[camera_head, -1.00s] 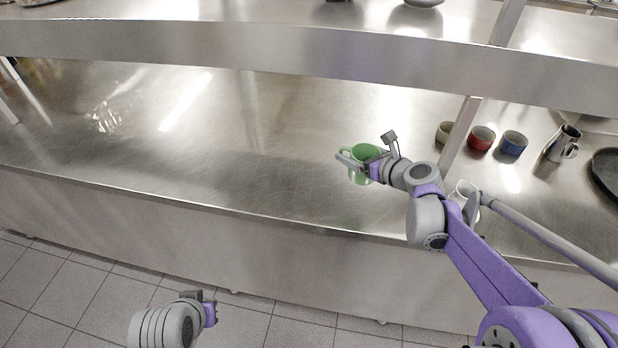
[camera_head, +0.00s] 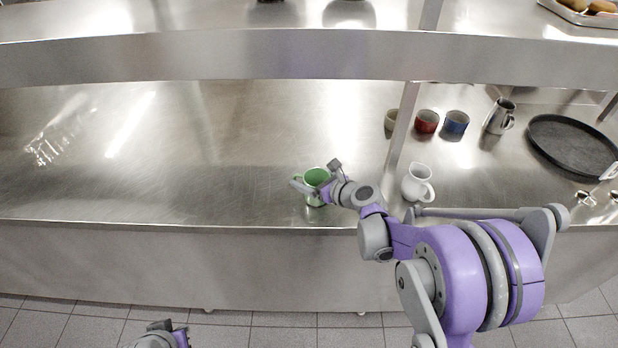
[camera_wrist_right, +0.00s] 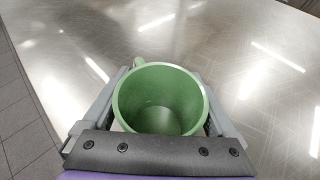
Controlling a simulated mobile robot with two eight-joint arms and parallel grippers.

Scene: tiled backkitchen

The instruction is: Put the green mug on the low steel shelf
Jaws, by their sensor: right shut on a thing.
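The green mug (camera_head: 316,178) is upright between the fingers of my right gripper (camera_head: 312,188), near the front edge of the steel counter. In the right wrist view the mug (camera_wrist_right: 160,100) is seen from above, empty, with a finger on either side and its handle at the upper left. My right gripper is shut on it. I cannot tell whether its base touches the counter. The raised steel shelf (camera_head: 250,55) crosses the view above the counter (camera_head: 190,180). Only part of my left gripper (camera_head: 172,330) shows at the bottom, and its fingers are unclear.
A white jug (camera_head: 417,184) stands right of the mug. Behind it are a beige cup (camera_head: 391,121), a red cup (camera_head: 427,121), a blue cup (camera_head: 456,122), a steel pitcher (camera_head: 498,117) and a black pan (camera_head: 572,146). A shelf post (camera_head: 402,130) rises nearby. The counter's left is mostly clear.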

